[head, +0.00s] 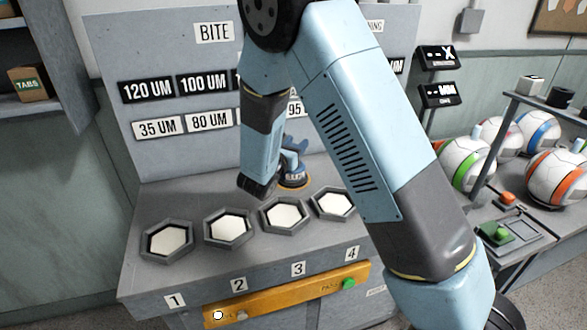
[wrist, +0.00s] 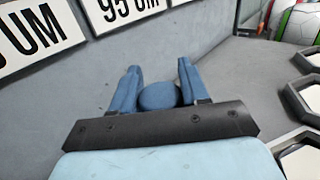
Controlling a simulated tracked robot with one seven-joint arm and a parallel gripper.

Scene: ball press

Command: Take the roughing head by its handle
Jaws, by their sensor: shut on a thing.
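The roughing head (head: 292,180) stands on the grey bench top behind the row of hexagonal pads, in the head view. It is a small blue piece with an unreadable label and a tan rim at its base. My gripper (head: 291,148) reaches it from the left, with its blue fingers at the top of the piece. In the wrist view my gripper (wrist: 159,70) has a finger on each side of a round blue knob (wrist: 158,96), which looks like the handle. The fingers are shut on it. The lower part of the head is hidden in the wrist view.
Hexagonal pads (head: 229,227) in dark frames line the bench front above number plates. Behind is a panel with UM labels (head: 204,84). An orange bar (head: 290,297) crosses the bench front. Balls (head: 466,163) sit on a stand at right. My arm hides part of the panel.

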